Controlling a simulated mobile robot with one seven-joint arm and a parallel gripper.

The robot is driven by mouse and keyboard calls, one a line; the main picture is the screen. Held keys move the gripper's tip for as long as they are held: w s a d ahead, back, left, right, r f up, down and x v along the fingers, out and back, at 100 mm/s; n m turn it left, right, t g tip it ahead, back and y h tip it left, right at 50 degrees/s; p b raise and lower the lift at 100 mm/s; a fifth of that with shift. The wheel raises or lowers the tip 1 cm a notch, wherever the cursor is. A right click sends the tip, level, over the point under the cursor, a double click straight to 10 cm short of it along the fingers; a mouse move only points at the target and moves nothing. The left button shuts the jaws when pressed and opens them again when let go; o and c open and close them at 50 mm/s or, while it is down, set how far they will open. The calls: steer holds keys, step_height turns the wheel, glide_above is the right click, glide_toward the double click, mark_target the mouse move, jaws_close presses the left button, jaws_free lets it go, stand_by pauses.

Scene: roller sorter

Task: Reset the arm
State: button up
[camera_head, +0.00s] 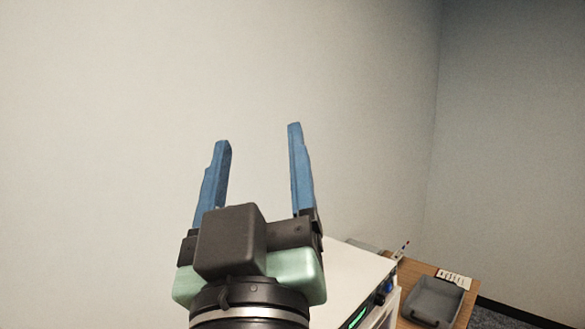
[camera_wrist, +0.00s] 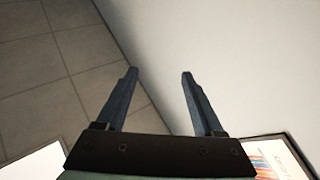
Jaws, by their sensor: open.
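My gripper (camera_head: 258,138) is raised in front of a pale wall in the head view, with its two blue fingers pointing up. The fingers are wide apart and nothing is between them. My gripper also shows in the wrist view (camera_wrist: 159,74), where the space between its fingertips is empty. Neither finger visibly touches anything.
A white machine (camera_head: 352,268) with a green display stands at the lower right. Beside it, a wooden table (camera_head: 402,277) carries a grey tray (camera_head: 436,300) and a small labelled card (camera_head: 453,279). The wall (camera_head: 110,120) fills the background. Tiled floor (camera_wrist: 40,75) shows in the wrist view.

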steer(key=s+d+r+m+t+h, duration=0.2)
steer(key=s+d+r+m+t, duration=0.1)
steer(key=s+r, duration=0.3)
steer(key=shift+d+r+m, duration=0.15)
steer(key=shift+r+m, duration=0.4)
steer(key=shift+m, duration=0.05)
